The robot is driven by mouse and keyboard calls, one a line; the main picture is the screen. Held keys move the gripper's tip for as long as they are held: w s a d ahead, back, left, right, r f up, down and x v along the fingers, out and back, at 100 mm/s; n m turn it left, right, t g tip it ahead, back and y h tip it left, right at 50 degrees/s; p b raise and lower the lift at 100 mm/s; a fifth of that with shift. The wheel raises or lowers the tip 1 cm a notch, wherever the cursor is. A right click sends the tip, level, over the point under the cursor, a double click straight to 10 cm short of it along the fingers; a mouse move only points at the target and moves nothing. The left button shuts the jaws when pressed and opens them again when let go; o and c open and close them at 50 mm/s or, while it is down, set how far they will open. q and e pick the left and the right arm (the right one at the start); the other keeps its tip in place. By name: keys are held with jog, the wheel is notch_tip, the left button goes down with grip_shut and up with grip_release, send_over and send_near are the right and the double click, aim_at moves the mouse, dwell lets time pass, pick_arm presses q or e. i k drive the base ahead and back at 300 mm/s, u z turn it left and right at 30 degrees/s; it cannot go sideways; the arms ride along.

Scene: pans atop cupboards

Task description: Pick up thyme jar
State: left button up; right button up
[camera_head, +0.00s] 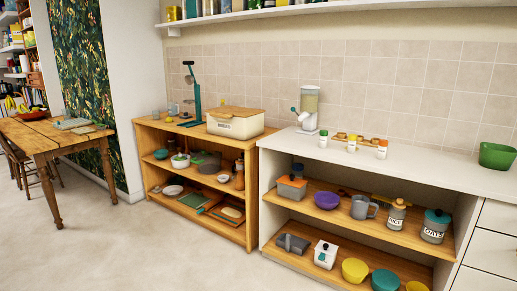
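Three small white-labelled jars stand upright in a loose row on the white countertop. One has a teal-green lid (323,139), one has a yellow lid (351,144), and one has an orange lid (382,149). Their labels are too small to read, so I cannot tell which is the thyme jar. A low wooden rack (358,138) with small brownish items stands just behind them, near the tiled wall. Neither of my grippers is in view.
A dispenser (309,107) stands left of the jars, and a green bowl (496,155) sits far right. The counter (440,161) between jars and bowl is clear. A bread box (236,124) is on the lower wooden cupboard. A wall shelf (330,7) hangs above.

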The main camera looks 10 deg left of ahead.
aim_at(324, 134)
jog(key=u, duration=2.45)
jog(key=i, duration=0.2)
jog(key=z, duration=1.05)
jog(key=i, duration=1.35)
jog(key=z, duration=1.25)
jog(key=i, duration=0.8)
jog(key=z, duration=0.85)
jog(key=k, duration=1.25)
jog(key=u, duration=1.15)
jog(key=i, duration=1.35)
jog(key=u, duration=0.6)
jog(key=i, duration=1.6)
jog(key=z, duration=0.6)
